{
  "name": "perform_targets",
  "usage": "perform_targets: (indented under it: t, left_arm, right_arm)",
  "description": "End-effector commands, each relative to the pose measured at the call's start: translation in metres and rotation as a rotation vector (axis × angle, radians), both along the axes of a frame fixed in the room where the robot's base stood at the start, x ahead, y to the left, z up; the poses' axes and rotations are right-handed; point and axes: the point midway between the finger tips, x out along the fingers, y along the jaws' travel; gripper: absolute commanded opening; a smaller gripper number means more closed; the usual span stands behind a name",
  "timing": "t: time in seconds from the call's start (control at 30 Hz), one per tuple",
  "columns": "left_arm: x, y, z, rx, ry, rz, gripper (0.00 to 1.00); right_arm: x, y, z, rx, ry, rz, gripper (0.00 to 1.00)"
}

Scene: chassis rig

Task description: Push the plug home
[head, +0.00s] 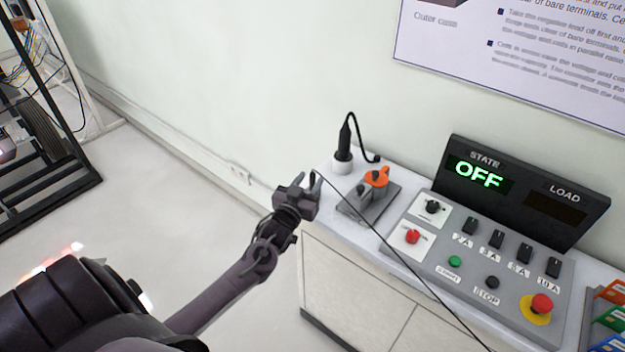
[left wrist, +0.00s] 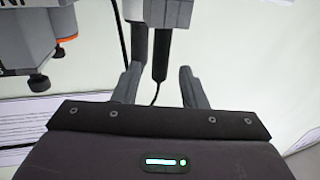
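I cannot tell which of these is the task's plug. My left gripper (head: 305,184) is left of the plate, near the cabinet's left edge. In the left wrist view the left gripper (left wrist: 161,88) is open, its fingers apart. The black handle (left wrist: 160,58) shows beyond the gap, apparently untouched. My right gripper is out of view.
A control panel (head: 478,252) with knobs, buttons and a display reading OFF (head: 480,174) fills the right of the cabinet top. A thin dark line crosses in front of it. A black frame (head: 45,205) stands far left. Floor left of the cabinet is clear.

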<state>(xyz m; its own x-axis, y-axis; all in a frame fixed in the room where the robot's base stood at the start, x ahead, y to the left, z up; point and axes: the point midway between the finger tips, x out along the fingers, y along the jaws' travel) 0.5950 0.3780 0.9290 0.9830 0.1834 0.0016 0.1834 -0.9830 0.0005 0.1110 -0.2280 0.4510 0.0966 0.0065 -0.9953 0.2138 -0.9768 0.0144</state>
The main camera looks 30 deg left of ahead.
Motion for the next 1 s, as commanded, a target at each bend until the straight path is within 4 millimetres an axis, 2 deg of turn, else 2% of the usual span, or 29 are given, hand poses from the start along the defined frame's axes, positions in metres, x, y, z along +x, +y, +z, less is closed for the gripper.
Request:
perform_targets:
  t: [0.03,0.2,0.47,0.77,1.0]
  left_arm:
    - [0.008,0.001,0.003,0.000,0.000,0.000,0.38]
    - [0.024,0.004,0.001,0.000,0.001,0.000,0.38]
    - [0.027,0.005,-0.001,0.000,0.002,0.000,0.38]
    - [0.026,0.005,-0.001,0.000,0.002,0.000,0.00]
    - [0.026,0.004,-0.001,0.000,0.002,0.000,0.00]
  right_arm:
    - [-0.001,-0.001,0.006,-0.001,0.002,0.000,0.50]
    - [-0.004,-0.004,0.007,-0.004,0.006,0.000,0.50]
    - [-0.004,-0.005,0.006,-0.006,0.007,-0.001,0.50]
    - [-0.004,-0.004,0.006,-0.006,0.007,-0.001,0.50]
    - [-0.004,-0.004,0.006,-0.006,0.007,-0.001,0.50]
